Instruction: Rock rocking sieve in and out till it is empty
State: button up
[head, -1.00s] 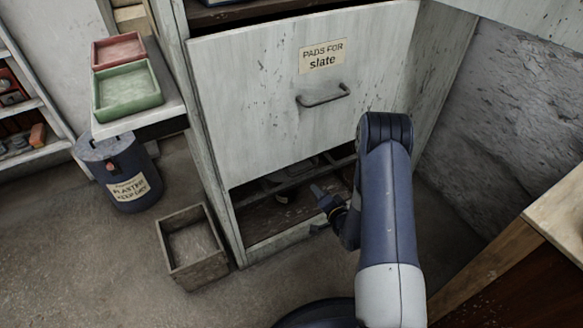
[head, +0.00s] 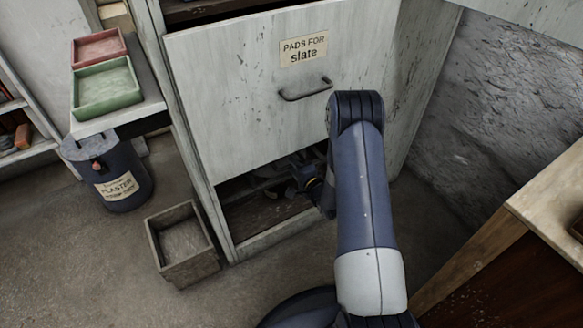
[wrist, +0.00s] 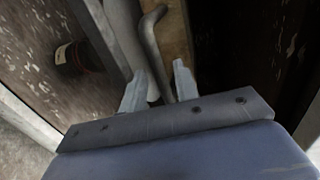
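My gripper (wrist: 160,88) shows in the wrist view with its two pale fingers apart. A bent grey metal rod (wrist: 151,45) runs down between them, in front of a strip of wood (wrist: 178,45). I see no clear grip on the rod. The rod may be the rocking sieve's handle, but I cannot tell. In the head view my gripper reaches into the dark low opening of the cabinet (head: 265,95), under the panel marked "PADS FOR slate". The sieve's body and whatever it holds cannot be made out there.
The opening's front sill (head: 272,236) and side post are close to my arm. In the wrist view a dark bottle (wrist: 75,58) lies to the left. A wooden box (head: 182,245) and a plaster bin (head: 108,172) stand left; a wooden bench (head: 545,195) is right.

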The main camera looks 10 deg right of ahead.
jog(key=shift+x, duration=0.95)
jog(key=shift+c, duration=0.2)
grip_shut()
jog(key=shift+s, duration=0.1)
